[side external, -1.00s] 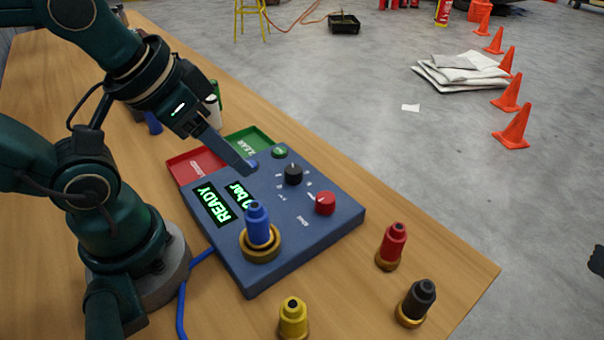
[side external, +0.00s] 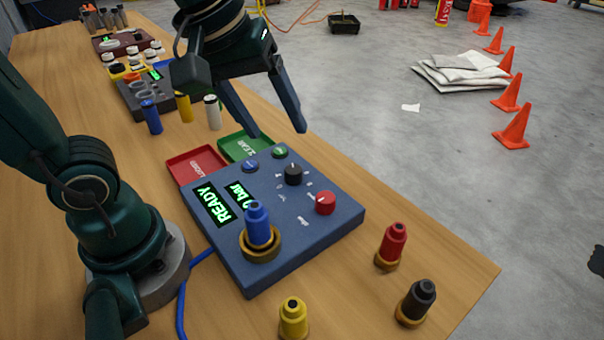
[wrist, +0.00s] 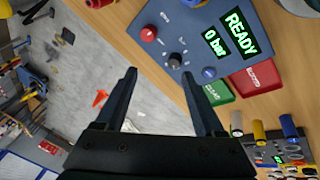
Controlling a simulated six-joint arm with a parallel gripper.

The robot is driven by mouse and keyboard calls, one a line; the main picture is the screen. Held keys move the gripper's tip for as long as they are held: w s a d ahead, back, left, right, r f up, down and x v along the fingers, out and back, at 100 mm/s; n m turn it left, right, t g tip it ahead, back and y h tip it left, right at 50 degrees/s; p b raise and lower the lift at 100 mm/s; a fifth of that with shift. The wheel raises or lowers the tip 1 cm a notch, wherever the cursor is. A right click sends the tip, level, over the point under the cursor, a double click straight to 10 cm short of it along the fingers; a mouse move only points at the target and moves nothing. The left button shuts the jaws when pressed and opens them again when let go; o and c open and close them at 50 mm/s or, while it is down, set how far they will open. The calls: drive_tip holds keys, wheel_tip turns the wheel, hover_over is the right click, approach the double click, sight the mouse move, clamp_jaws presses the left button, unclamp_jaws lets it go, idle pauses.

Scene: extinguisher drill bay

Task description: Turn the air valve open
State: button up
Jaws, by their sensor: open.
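A blue control box (side external: 325,228) lies on the bench with a red knob (side external: 325,203), a black knob (side external: 293,174), a blue button (side external: 250,166) and a green button (side external: 280,151) on top. Which knob is the air valve I cannot tell; the small labels are unreadable. The display (side external: 213,205) reads READY and 0 bar. My gripper (side external: 278,132) is open and empty, raised above the box's far end and touching nothing. In the wrist view the black knob (wrist: 175,60) and red knob (wrist: 148,34) show just beyond my open fingers (wrist: 159,73).
A blue fitting (side external: 257,222) stands upright in a brass ring on the box. Red (side external: 392,243), black (side external: 418,300) and yellow (side external: 293,318) fittings stand on the bench nearby. Red (side external: 196,163) and green (side external: 240,146) trays adjoin the box. Several cylinders stand behind.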

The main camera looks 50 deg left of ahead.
drive_tip(key=w+d+f+n+g, duration=0.2)
drive_tip(key=w+f+n, duration=0.1)
drive_tip(key=w, duration=0.2)
drive_tip(key=g, duration=0.2)
hover_over(325, 196)
wheel_tip(325, 196, down, 5)
drive_tip(key=shift+a, duration=0.15)
drive_tip(key=shift+f, duration=2.9)
clamp_jaws()
